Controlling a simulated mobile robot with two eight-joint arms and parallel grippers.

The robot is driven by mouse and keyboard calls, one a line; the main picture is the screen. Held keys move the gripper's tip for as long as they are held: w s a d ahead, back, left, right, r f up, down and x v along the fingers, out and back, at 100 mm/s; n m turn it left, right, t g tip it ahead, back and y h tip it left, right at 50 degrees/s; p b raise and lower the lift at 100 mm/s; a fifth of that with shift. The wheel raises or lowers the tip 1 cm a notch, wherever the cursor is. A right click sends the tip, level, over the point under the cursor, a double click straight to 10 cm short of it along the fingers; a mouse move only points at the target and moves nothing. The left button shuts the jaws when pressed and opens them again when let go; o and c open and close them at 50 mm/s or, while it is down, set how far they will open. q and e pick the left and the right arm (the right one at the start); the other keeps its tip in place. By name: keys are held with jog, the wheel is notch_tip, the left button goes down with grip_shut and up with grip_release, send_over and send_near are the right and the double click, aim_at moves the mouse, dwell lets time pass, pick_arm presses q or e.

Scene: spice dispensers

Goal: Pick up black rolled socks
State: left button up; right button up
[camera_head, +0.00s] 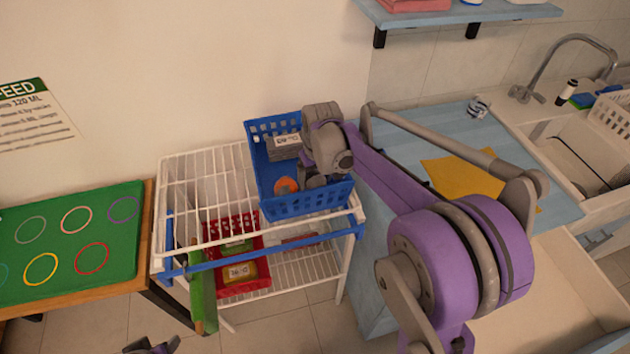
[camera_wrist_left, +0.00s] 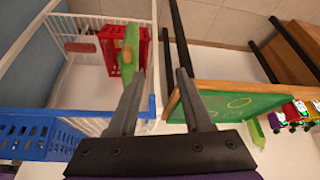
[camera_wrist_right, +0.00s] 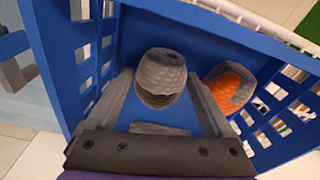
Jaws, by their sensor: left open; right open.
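A dark grey-to-black rolled sock bundle (camera_wrist_right: 160,75) lies in the blue basket (camera_head: 305,203). In the right wrist view it appears between and just beyond the fingertips of my right gripper (camera_wrist_right: 160,85), which is open and reaches down into the basket. Contact cannot be told. In the head view my right wrist hides much of the basket's right side. An orange and grey rolled bundle (camera_wrist_right: 230,88) lies to the right; its orange part also shows in the head view (camera_head: 286,185). My left gripper (camera_wrist_left: 161,74) is open and empty, away from the basket.
The basket stands on a white wire rack (camera_head: 185,170); its walls surround my right gripper. A grey labelled box (camera_head: 284,147) is inside it. A red basket (camera_head: 263,262) is on the lower shelf. A green board (camera_head: 70,240) lies on a table at left.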

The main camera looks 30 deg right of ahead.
jog(key=c, duration=1)
